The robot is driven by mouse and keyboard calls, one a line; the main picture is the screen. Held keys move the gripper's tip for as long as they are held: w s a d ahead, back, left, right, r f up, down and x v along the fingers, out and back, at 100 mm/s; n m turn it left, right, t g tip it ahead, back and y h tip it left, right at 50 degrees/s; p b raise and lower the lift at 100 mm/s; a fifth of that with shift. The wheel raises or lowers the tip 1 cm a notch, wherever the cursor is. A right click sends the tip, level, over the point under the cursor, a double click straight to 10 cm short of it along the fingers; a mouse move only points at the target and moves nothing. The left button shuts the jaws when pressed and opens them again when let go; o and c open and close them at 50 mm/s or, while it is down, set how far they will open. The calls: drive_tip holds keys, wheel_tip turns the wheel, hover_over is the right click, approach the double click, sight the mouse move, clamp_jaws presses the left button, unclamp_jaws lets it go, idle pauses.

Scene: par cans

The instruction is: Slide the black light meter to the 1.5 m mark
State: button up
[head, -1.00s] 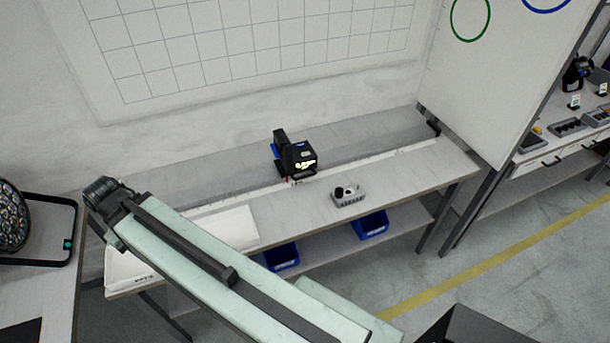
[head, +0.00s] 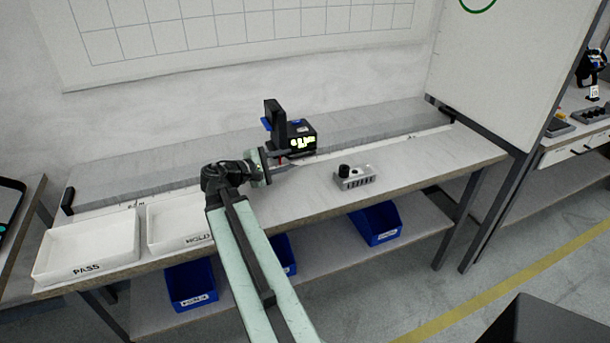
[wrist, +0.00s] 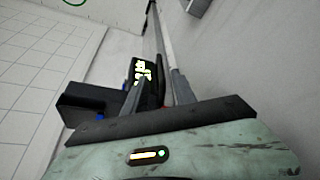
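The black light meter (head: 301,134), with a lit yellow-green display and a blue part, stands on the rail (head: 400,138) along the back of the bench. My gripper (head: 290,166) is at its front lower left, close to it. In the wrist view the meter (wrist: 88,104) lies at the left and behind the left finger. My gripper (wrist: 157,92) shows a gap between its fingers, with a small dark and red part beyond. Contact with the meter cannot be told. The rail's scale marks are too small to read, so I cannot pick out the 1.5 m mark.
A grey box with knobs (head: 354,178) sits on the bench, right of my gripper. White PASS (head: 88,262) and HOLD (head: 178,240) trays stand at the left. Blue bins (head: 376,224) are on the shelf below. A white panel (head: 490,80) rises at the right end.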

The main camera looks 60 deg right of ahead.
sight(304, 156)
drive_tip(key=shift+s+d, duration=0.2)
drive_tip(key=b+x, duration=0.1)
drive_tip(key=x, duration=0.6)
drive_tip(key=shift+s+d+f, duration=0.1)
drive_tip(key=shift+d+f, duration=0.05)
drive_tip(key=shift+d, duration=0.1)
clamp_jaws()
drive_tip(key=shift+a+f, duration=0.1)
idle(0.8)
